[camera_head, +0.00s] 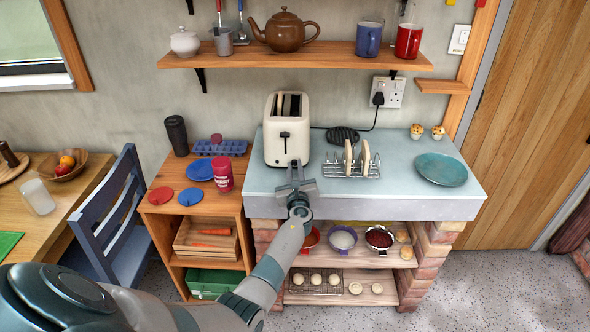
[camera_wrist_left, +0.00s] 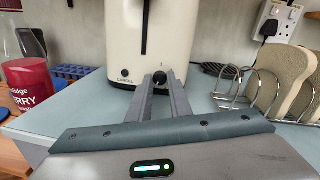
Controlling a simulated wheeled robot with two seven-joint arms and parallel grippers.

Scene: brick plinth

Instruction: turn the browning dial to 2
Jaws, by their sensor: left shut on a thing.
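The cream toaster (camera_head: 287,145) stands on the pale worktop, with its slots on top and a dark lever on its front. In the left wrist view the lower front of the toaster (camera_wrist_left: 125,40) shows a button marked CANCEL and, right of it, the small dark browning dial (camera_wrist_left: 160,77). A small mark, seemingly a 1, sits above the dial; its pointer setting cannot be read. My left gripper (camera_head: 296,164) reaches the toaster's front from below, its fingers (camera_wrist_left: 161,82) shut on the dial and partly hiding it. My right gripper is not in view.
A toast rack (camera_head: 350,163) with bread stands close right of the toaster. A teal plate (camera_head: 441,169) lies further right. A shelf (camera_head: 300,56) with a teapot runs above; the worktop's front strip is clear.

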